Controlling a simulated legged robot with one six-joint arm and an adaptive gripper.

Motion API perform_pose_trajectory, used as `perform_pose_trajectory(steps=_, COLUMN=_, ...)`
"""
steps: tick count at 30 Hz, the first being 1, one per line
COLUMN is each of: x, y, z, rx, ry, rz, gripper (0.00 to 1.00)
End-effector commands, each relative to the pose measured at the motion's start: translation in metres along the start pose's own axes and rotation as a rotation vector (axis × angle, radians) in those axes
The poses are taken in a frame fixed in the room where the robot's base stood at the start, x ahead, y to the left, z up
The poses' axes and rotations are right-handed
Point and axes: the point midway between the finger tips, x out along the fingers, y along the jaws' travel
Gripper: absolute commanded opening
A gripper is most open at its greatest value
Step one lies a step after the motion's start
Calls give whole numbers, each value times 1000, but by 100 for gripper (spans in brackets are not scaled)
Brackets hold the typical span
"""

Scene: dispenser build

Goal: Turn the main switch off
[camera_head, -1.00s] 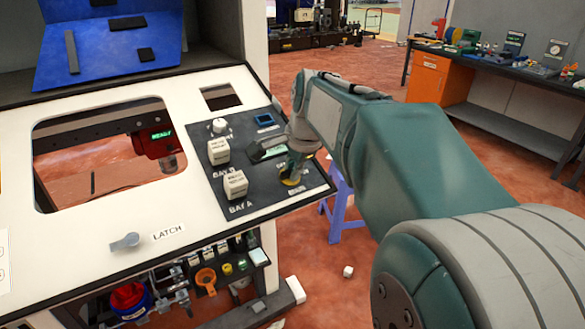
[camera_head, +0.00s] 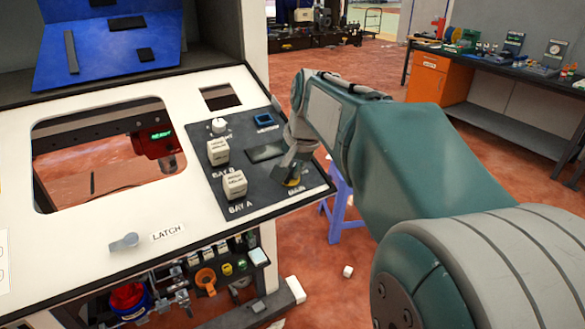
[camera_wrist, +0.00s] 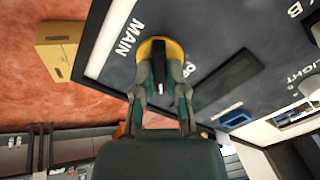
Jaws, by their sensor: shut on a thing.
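The main switch (camera_head: 293,182) sits at the lower right corner of the dark control panel, by the label MAIN. In the wrist view the main switch (camera_wrist: 173,48) is a black knob on a round yellow base. My gripper (camera_head: 297,165) reaches down onto it from above. In the wrist view my gripper (camera_wrist: 162,88) has one finger on each side of the knob and is shut on it. The fingers cover part of the knob and part of the lettering beside it. The panel's small display (camera_head: 266,152) is dark.
Bay A (camera_head: 234,184) and Bay B (camera_head: 218,151) white blocks, a white light knob (camera_head: 218,126) and a blue-framed button (camera_head: 265,119) share the panel. A grey latch handle (camera_head: 124,243) is at the front. A purple stool (camera_head: 340,205) stands on the floor to the right.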

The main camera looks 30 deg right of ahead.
Motion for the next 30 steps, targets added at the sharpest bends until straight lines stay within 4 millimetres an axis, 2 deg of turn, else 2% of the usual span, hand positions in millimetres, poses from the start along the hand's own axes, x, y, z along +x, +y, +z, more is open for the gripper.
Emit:
perform_pose_trajectory(steps=18, x=2, y=1, z=2, rx=-578, ry=-9, rz=2, gripper=0)
perform_pose_trajectory(steps=30, x=2, y=2, z=2, rx=-837, ry=-12, rz=2, gripper=0)
